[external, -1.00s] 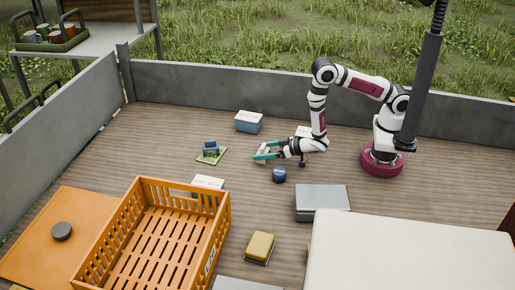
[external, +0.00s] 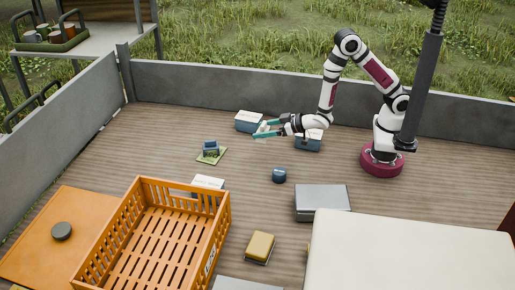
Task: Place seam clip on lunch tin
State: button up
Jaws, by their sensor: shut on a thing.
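My gripper (external: 264,130) has teal fingers and points left, raised above the deck. It is shut on a small pale thing, likely the seam clip (external: 264,127), mostly hidden between the fingers. A blue box with a pale top (external: 248,122) stands just behind and left of the fingertips, near the back wall. A similar blue box (external: 308,144) stands right of the gripper, partly hidden by my wrist. A grey flat-lidded box (external: 322,197) lies nearer the camera. I cannot tell which of these is the lunch tin.
A small dark blue round container (external: 279,175) stands in front of the gripper. A blue item sits on a green mat (external: 218,159) to the left. An orange crate (external: 223,225), a yellow block (external: 261,246) and a large pale box (external: 410,255) fill the front. The middle deck is mostly clear.

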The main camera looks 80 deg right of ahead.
jog(key=s+a+r+n+g+y, duration=0.2)
jog(key=a+r+n+g+y, duration=0.1)
jog(key=a+r+n+y, duration=0.25)
jog(key=s+a+r+n+g+y, duration=0.2)
jog(key=s+a+r+n+y, duration=0.15)
jog(key=a+n+y, duration=0.35)
jog(key=s+f+n+g+y, duration=0.1)
jog(key=s+n+g+y, duration=0.2)
jog(key=s+n+g, duration=0.7)
jog(key=m+t, duration=0.2)
jog(key=m, duration=0.1)
send_over(313, 195)
jog(key=shift+h, duration=0.35)
jog(key=f, duration=0.6)
jog(key=shift+d+f, duration=0.3)
jog(key=shift+d, duration=0.05)
jog(key=f, duration=0.4)
jog(key=shift+s+a, duration=0.1)
jog(key=shift+a, duration=0.15)
jog(key=shift+f, duration=0.15)
jog(key=shift+f, duration=0.1)
jog(key=o, duration=1.2)
